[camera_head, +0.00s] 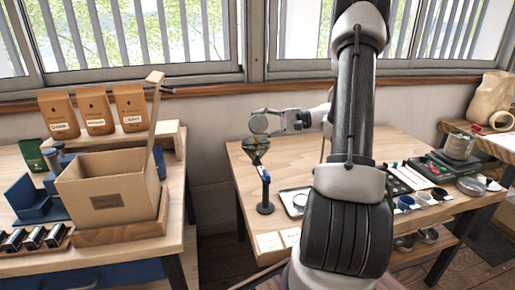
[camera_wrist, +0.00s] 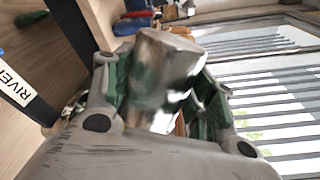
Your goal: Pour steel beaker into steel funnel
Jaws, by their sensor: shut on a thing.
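The steel beaker (camera_head: 258,123) is held by my gripper (camera_head: 278,121) above the steel funnel (camera_head: 257,145) in the head view. It lies tipped on its side, with a round end turned toward the head camera. In the wrist view the shiny beaker (camera_wrist: 165,75) sits between the two green-padded fingers of my gripper (camera_wrist: 160,95), which are shut on it.
A tray (camera_head: 291,205) and white cards (camera_head: 268,242) lie near the stand. Several small tools and cups fill the table's right side. A cardboard box (camera_head: 107,200) and brown coffee bags (camera_head: 93,112) stand on the left table. A gap separates the tables.

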